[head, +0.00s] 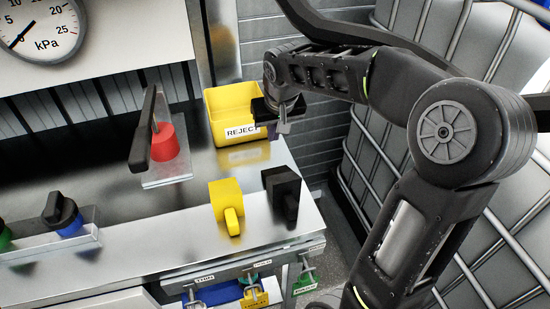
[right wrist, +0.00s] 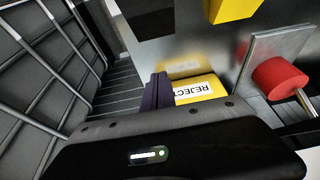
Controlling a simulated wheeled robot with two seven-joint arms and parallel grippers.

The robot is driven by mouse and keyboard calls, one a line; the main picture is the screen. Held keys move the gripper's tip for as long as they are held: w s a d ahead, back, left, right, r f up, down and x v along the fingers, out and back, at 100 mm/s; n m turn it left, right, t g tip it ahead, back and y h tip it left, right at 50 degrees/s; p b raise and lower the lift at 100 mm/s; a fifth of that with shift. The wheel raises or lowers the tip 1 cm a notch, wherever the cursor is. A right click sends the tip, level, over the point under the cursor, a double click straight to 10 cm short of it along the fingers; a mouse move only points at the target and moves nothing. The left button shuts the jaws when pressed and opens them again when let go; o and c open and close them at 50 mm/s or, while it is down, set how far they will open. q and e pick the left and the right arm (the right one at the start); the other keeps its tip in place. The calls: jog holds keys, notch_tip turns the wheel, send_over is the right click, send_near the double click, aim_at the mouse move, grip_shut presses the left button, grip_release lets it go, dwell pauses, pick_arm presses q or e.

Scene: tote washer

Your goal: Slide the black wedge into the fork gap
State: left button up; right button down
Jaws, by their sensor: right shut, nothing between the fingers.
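The black wedge (head: 283,192) is a dark block with a narrow front tab, standing on the steel bench top near its right front corner. A black block, apparently the same wedge, shows at the top of the right wrist view (right wrist: 150,16). My right gripper (head: 284,127) is shut and empty, in front of the yellow bin's right side, behind and apart from the wedge. In the right wrist view a dark finger (right wrist: 158,92) shows beside the bin. I cannot make out a fork gap for certain. My left gripper is not in view.
A yellow block (head: 227,203) stands left of the wedge. The yellow REJECT bin (head: 228,96) is behind. A red knob (head: 165,142) with a black lever stands on a plate at left. Coloured tagged clamps hang below the front edge. A wire cage (head: 400,160) is at right.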

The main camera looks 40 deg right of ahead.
jog(key=p+x, duration=0.1)
jog(key=x, duration=0.7)
jog(key=shift+f, duration=0.4)
jog(key=shift+s+f+p, duration=0.1)
jog(key=shift+s+p, duration=0.1)
jog(key=shift+p, duration=0.2)
jog(key=s, duration=0.1)
jog(key=s+a, duration=0.1)
jog(key=s, duration=0.1)
jog(key=shift+p, duration=0.3)
jog(key=shift+f, duration=0.1)
jog(key=shift+a, duration=0.1)
